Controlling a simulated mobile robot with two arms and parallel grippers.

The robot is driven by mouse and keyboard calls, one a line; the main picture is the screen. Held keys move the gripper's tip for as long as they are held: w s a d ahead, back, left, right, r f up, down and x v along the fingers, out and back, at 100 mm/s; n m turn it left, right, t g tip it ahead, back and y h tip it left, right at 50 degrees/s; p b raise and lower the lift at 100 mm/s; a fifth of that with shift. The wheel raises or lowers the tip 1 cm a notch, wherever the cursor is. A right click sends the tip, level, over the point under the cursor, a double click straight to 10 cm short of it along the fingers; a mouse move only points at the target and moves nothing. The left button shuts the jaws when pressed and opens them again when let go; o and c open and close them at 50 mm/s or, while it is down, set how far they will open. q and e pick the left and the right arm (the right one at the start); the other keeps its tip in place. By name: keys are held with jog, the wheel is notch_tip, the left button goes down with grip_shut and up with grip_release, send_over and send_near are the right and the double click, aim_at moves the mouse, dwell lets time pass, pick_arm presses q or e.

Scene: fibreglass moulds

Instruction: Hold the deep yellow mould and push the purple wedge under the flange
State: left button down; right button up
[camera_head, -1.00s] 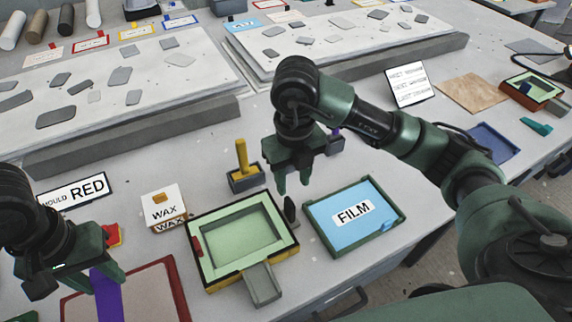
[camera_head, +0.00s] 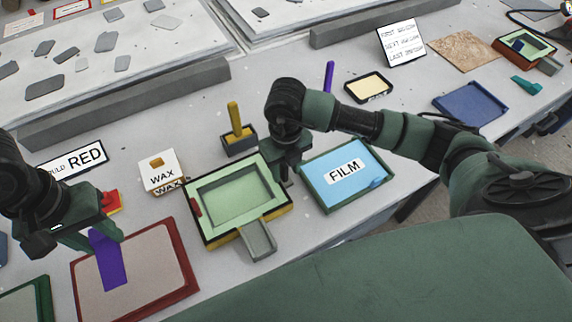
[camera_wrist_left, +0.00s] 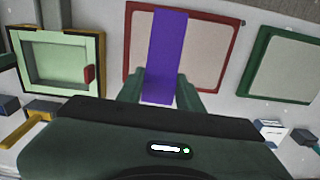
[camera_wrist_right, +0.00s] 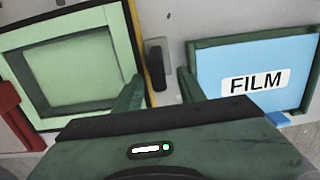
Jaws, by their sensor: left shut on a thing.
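The deep yellow mould (camera_head: 212,238) has yellow sides and a pale green flange and cavity; a small red tab sits on its left side. My left gripper (camera_wrist_left: 160,86) is shut on the purple wedge (camera_head: 112,268) and holds it over a red-edged panel, left of the mould. My right gripper (camera_wrist_right: 160,88) is open at the mould's right edge, pointing down. One finger is over or beside the flange and the other is towards the film tray. A small dark upright piece (camera_wrist_right: 155,62) shows between them; I cannot tell whether they touch anything.
The red-edged panel (camera_head: 165,262) lies at the front left. A grey channel block (camera_head: 258,240) juts from the mould's front. The blue film tray (camera_head: 320,185) is close on the right, the wax box (camera_head: 158,165) behind left, and a yellow-handled tool in a dark holder (camera_head: 240,142) behind.

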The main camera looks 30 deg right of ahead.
grip_shut()
jog(key=shift+r, duration=0.1)
dwell(2.1)
